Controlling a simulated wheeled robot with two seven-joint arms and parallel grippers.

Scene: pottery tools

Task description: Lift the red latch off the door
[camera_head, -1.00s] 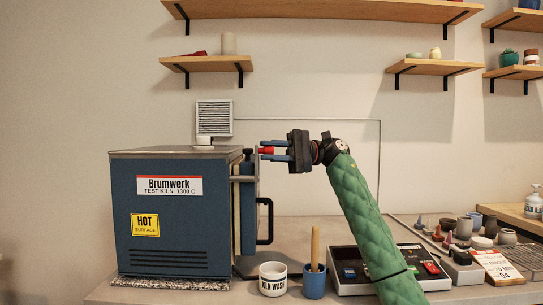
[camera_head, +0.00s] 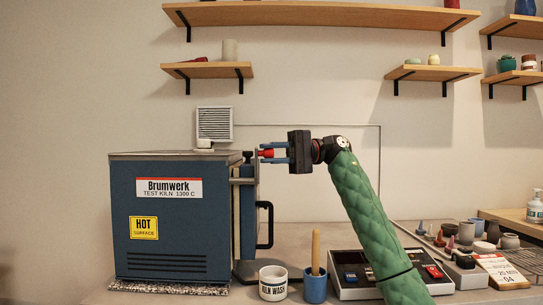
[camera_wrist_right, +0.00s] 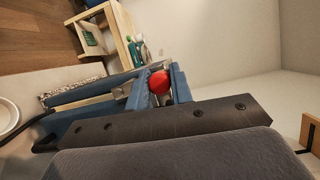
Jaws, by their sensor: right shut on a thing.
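The blue kiln (camera_head: 175,240) stands on the bench at the left. Its door (camera_head: 249,215) is on the right side, with a black handle (camera_head: 270,223). The red latch (camera_head: 266,153) is at the upper part of the door. In the right wrist view the latch's red round end (camera_wrist_right: 159,83) shows between the fingers. Whether the latch is clear of its seat cannot be told. My left gripper is not in view.
A kiln wash cup (camera_head: 273,284) and a blue cup (camera_head: 315,287) with a wooden stick stand in front of the door. A control box (camera_head: 352,285) lies under my right arm. Small pots (camera_head: 478,237) crowd the right. Shelves (camera_head: 210,70) hang above.

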